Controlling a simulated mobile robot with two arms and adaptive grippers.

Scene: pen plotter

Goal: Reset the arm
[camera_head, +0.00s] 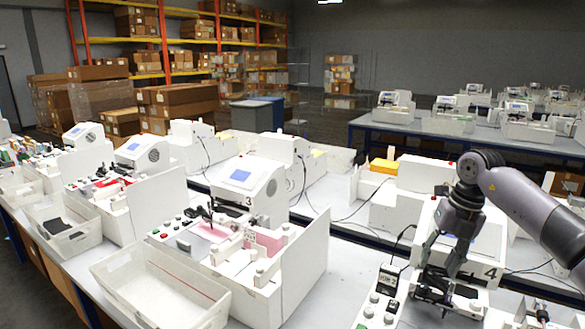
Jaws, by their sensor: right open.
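My right arm comes in from the right edge. Its dark gripper (437,285) points down in front of the white machine marked 4 (489,250). It is open, and I see nothing held between its fingers. Dark parts lie close below the fingertips, and I cannot tell whether the fingers touch them. The gripper and arm hide part of machine 4. A control panel with a small display (388,280) stands just left of the gripper. My left gripper is not in view.
A white machine marked 3 (250,185) stands left of centre with a pink piece (212,232) on it. An empty white bin (160,285) is in front. A yellow box (384,166) lies behind machine 4. Shelves with cartons (180,60) stand far back.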

